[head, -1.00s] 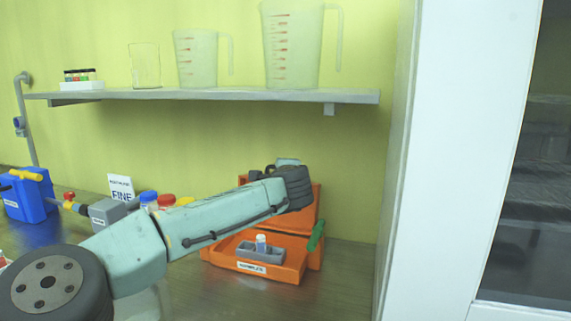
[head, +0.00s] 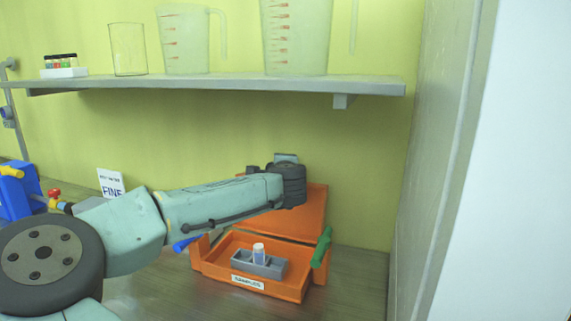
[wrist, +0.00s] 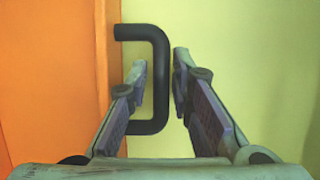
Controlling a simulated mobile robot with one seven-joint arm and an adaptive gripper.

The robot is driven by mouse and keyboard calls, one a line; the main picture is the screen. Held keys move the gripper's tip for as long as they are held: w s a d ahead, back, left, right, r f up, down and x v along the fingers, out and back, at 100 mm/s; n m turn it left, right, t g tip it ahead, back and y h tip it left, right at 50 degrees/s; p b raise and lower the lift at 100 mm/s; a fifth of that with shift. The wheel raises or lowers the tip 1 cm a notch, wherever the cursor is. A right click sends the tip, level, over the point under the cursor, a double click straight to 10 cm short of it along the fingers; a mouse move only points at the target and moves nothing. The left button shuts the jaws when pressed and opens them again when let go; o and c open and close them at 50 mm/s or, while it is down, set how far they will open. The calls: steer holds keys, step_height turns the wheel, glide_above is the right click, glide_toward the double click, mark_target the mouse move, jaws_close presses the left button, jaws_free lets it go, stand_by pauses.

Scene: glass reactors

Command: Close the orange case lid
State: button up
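The orange case (head: 290,291) stands on the bench with its lid (head: 312,215) raised against the back wall. The lid also fills the left of the wrist view (wrist: 45,90). A black C-shaped handle (wrist: 161,85) sticks out from the lid's edge. My gripper (wrist: 160,60) is open around the handle's bar, with the left finger inside the loop and the right finger outside. Narrow gaps show beside the bar, and firm contact cannot be seen. In the head view my arm's end hides the top of the lid and my fingers.
A grey holder (head: 272,268) with a white-capped vial (head: 259,252) sits inside the case. A green grip (head: 322,247) is at its right side, a blue one (head: 186,243) near its left. A shelf (head: 220,84) with beakers hangs above. A wall (head: 430,160) closes the right.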

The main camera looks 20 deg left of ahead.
stand_by(0.3)
jaws_close()
stand_by(0.6)
